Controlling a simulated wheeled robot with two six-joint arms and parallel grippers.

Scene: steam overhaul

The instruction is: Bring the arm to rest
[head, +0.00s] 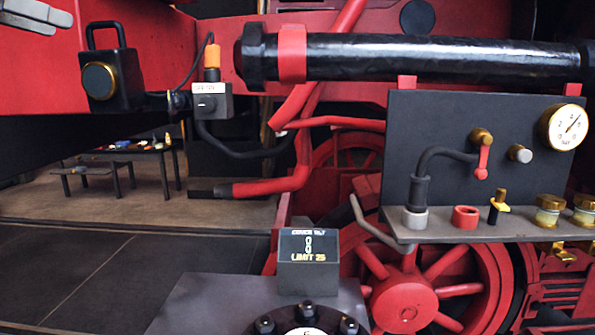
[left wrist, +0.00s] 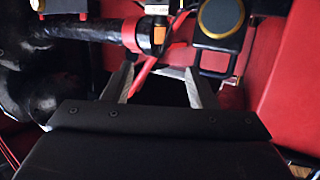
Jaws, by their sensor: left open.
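My left gripper (head: 30,20) shows only in part at the top left corner of the head view, as pale grey metal in front of the red beam (head: 40,80). In the left wrist view its two grey fingers (left wrist: 160,88) stand apart with nothing between them. Beyond the fingers are a black lamp with a brass ring (left wrist: 220,14) and a thin red rod. The same lamp (head: 110,80) hangs below and to the right of the gripper in the head view. My right gripper is in neither view.
A grey panel (head: 440,120) carries a gauge (head: 564,127) and a shelf with small fittings at the right. A long black cylinder (head: 420,56) runs above it. A display block (head: 308,262) stands at the bottom centre. Floor is clear at the lower left, before a distant table (head: 140,149).

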